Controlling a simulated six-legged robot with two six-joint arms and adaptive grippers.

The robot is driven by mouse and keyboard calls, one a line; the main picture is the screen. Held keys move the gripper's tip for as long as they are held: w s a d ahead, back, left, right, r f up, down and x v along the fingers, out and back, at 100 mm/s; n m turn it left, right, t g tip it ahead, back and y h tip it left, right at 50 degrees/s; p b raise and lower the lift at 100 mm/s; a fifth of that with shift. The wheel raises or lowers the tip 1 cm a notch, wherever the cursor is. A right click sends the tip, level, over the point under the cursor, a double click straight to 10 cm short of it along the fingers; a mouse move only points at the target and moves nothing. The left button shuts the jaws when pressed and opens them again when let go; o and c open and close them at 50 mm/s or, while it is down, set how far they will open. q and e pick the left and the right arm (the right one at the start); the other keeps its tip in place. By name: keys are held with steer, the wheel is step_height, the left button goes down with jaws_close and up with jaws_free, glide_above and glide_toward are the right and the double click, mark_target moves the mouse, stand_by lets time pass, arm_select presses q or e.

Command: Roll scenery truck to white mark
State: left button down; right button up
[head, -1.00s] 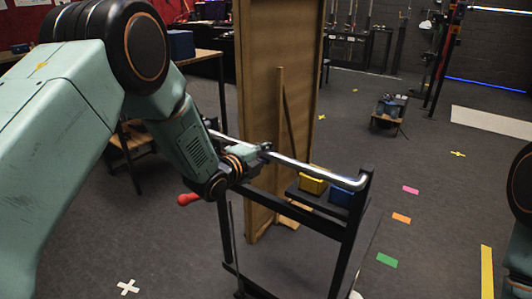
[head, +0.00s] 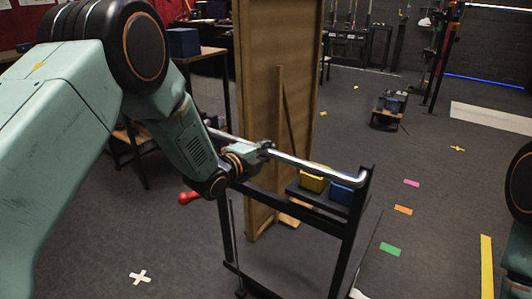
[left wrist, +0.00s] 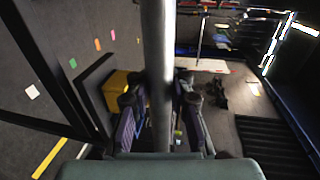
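The scenery truck is a dark-framed cart with a chrome push handle (head: 310,168) and a tall wooden panel (head: 270,110) standing upright on it. My left gripper (head: 265,150) is shut around the handle; in the left wrist view its fingers (left wrist: 160,122) lie on both sides of the handle (left wrist: 158,60). A white square mark (head: 358,294) shows at the bottom edge, beside the cart's lower right, and in the left wrist view (left wrist: 32,92). A white cross (head: 140,277) lies on the floor at lower left. My right gripper is out of view.
Green (head: 390,249), orange (head: 403,210) and pink (head: 411,183) marks and a yellow strip (head: 487,265) lie on the right floor. A table (head: 200,54) stands behind left. Open floor lies right of the cart.

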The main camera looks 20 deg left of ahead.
arm_select(q)
steer(key=shift+s+a+f, duration=0.15)
steer(key=shift+s+f, duration=0.05)
steer(key=shift+s, duration=0.2)
steer(key=c, duration=1.7)
jaws_free()
steer(key=o, duration=0.5)
steer(key=shift+s+a+r, duration=0.1)
steer(key=shift+s+r, duration=0.25)
steer(key=shift+w+f, duration=0.25)
steer(key=shift+w, duration=0.1)
steer(key=shift+s+a+r, duration=0.1)
steer(key=shift+s+r, duration=0.1)
steer(key=shift+s, duration=0.25)
steer(key=v, duration=1.1)
steer(key=shift+s, duration=0.1)
